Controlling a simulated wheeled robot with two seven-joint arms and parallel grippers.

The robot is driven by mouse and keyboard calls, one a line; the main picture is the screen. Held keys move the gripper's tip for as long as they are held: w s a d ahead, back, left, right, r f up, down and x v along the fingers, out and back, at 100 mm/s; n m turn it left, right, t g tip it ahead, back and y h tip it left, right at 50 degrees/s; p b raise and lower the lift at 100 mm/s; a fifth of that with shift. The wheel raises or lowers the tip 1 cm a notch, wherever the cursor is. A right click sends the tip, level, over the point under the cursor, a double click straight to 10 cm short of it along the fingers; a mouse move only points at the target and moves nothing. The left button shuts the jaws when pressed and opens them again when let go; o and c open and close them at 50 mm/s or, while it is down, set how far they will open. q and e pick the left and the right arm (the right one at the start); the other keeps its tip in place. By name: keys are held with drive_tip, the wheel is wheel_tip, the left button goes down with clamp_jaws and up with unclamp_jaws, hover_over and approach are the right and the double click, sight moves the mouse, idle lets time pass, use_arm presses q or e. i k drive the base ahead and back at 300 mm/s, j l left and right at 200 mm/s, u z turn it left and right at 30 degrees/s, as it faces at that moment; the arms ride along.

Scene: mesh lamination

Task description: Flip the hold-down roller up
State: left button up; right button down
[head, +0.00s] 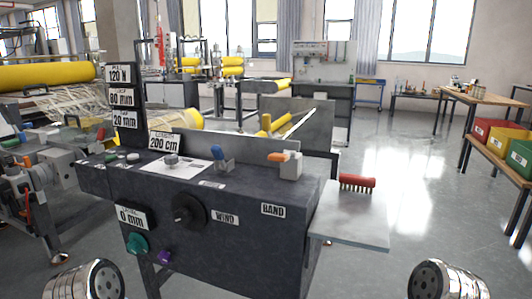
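The dark control console (215,225) of the laminating machine stands in front of me. On its top are a lever with a blue handle (222,158) and a pale block with an orange handle (284,158). Behind it a short yellow roller (266,123) lies beside a thin slanted bar (299,123) near a grey panel. A larger yellow roller (188,121) is partly hidden by the signs. I cannot tell which roller is the hold-down roller. Only rounded metal parts of my arms show at the bottom left and bottom right. Neither gripper's fingers are in view.
A grey side shelf (350,220) holds a red-handled brush (358,183). Upright signs (122,98) rise at the console's left. Another machine with a long yellow roll (50,76) stands left. A wooden table (485,97) and coloured bins are at right. Floor beyond the shelf is clear.

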sight(283, 120)
drive_tip(key=i+l+u, duration=0.1)
drive_tip(key=l+u, duration=0.35)
drive_tip(key=l, duration=0.3)
drive_tip(key=l+u, duration=0.4)
drive_tip(key=l, duration=0.35)
drive_tip(key=k+l+u, duration=0.2)
drive_tip(key=l+u, duration=0.25)
drive_tip(key=l, duration=0.3)
drive_tip(key=l+u, duration=0.35)
drive_tip(key=l, duration=0.75)
